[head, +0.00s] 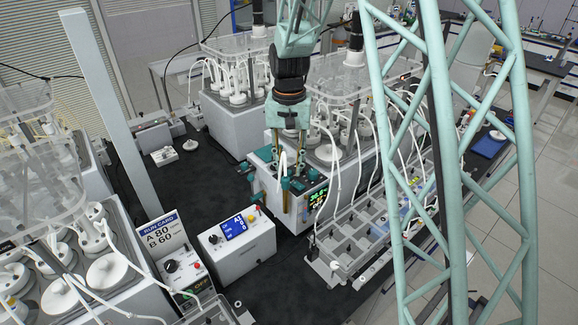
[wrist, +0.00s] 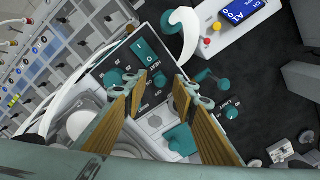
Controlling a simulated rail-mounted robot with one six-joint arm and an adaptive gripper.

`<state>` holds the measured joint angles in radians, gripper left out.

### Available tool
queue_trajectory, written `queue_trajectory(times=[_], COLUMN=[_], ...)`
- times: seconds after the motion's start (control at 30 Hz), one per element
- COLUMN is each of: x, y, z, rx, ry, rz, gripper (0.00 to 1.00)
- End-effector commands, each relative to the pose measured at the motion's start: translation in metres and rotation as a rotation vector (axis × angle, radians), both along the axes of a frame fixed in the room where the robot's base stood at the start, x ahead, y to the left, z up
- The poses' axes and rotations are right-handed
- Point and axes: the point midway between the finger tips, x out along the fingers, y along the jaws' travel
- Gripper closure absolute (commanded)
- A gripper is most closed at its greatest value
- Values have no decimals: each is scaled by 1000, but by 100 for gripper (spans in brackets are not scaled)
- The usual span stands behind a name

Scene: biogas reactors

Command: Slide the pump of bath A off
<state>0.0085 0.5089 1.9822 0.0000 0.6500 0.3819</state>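My gripper (head: 288,140) points down over the front control panel of a water bath (head: 262,185) in the middle of the bench. In the wrist view its two fingers (wrist: 157,92) are apart, with nothing seen between them. The panel carries a teal plate marked I and O (wrist: 148,55), several teal knobs or sliders (wrist: 182,140) and small labels too blurred to read surely. Part of the panel is hidden by the fingers.
A white curved tube (wrist: 186,32) stands close beyond the fingers. A run card (head: 162,238) reads A 80, B 60. A white box with a blue screen (head: 236,230) stands left of the bath. Dark bench is clear at front.

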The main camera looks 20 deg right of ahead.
Motion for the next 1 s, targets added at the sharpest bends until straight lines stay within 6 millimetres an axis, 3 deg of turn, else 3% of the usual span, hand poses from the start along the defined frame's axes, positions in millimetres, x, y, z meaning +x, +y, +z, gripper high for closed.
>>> queue_trajectory(times=[0.23, 0.53, 1.0], x=[0, 0, 20], y=[0, 0, 9], z=[0, 0, -1], rx=[0, 0, 0], ry=[0, 0, 0], rz=[0, 0, 1], gripper=[74, 100, 100])
